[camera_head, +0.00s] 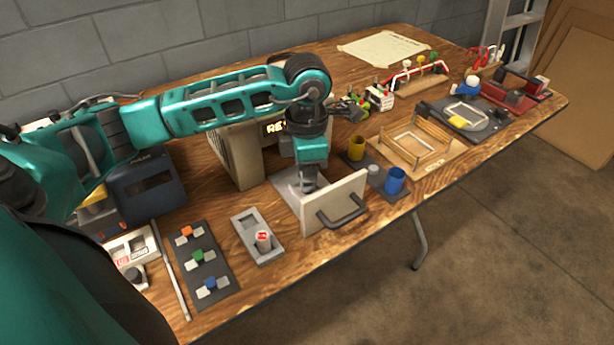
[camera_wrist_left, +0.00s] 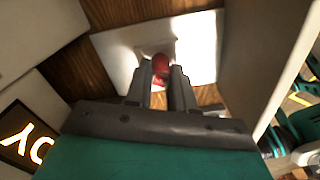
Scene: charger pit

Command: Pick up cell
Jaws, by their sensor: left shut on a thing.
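My left gripper (camera_head: 307,184) reaches down into an open drawer-like tray behind a pale front panel (camera_head: 335,205) with a dark handle. In the left wrist view its two dark fingers (camera_wrist_left: 160,83) are closed around a small cell with a red end (camera_wrist_left: 161,65), over a pale bright surface. The head view hides the held cell behind the gripper and panel. Another red-and-white cylinder (camera_head: 263,238) stands in a grey holder (camera_head: 246,222) left of the drawer. My right gripper is not in view.
The charger housing (camera_head: 232,158) with a lit display stands directly behind the drawer. A dark board with coloured pieces (camera_head: 218,265) lies left. A wooden frame (camera_head: 418,145) is farther right.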

